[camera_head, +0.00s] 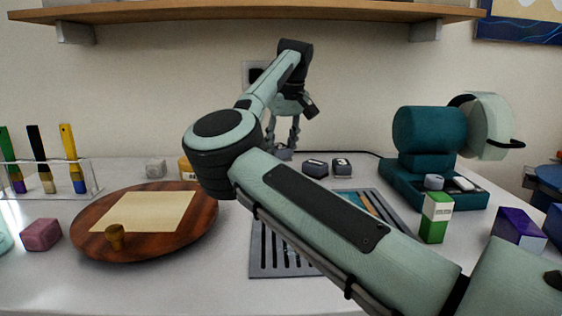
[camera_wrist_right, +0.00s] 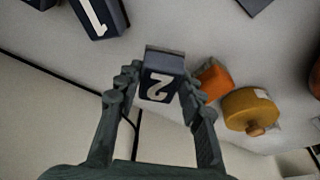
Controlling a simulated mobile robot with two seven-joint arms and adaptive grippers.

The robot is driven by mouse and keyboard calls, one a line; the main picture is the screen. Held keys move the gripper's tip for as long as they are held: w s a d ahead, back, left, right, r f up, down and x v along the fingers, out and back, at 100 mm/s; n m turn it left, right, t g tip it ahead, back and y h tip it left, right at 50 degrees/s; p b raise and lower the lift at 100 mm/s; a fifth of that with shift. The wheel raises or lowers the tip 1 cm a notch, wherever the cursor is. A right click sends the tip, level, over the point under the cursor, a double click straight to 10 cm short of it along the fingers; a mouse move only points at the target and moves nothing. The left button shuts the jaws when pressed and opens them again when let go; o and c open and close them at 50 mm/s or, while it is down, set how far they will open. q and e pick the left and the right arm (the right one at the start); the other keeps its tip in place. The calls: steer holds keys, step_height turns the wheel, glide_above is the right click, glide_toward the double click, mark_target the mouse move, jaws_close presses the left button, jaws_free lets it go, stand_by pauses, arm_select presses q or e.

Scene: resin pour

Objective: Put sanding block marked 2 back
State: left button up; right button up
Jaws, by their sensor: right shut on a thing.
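The dark sanding block marked 2 (camera_wrist_right: 161,76) is between the fingertips of my right gripper (camera_wrist_right: 158,92), which is shut on it. In the head view my right gripper (camera_head: 283,145) points down at the back of the table, with the block (camera_head: 283,154) at its tips, low over or on the tabletop; I cannot tell which. Two similar dark blocks (camera_head: 315,168) (camera_head: 342,167) stand just to its right. One marked 1 (camera_wrist_right: 98,14) shows at the top of the wrist view. My left gripper is out of view.
A round wooden board (camera_head: 90,215) with a paper sheet lies left. A slotted grey tray (camera_head: 262,262) lies under my forearm. A teal machine (camera_head: 430,130), a green box (camera_head: 436,217) and a purple box (camera_head: 518,228) stand right. An orange block (camera_wrist_right: 214,78) shows near the gripper.

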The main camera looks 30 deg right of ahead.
steer(key=shift+f, duration=2.15)
steer(key=o, duration=1)
steer(key=v, duration=1.2)
steer(key=shift+r, duration=0.2)
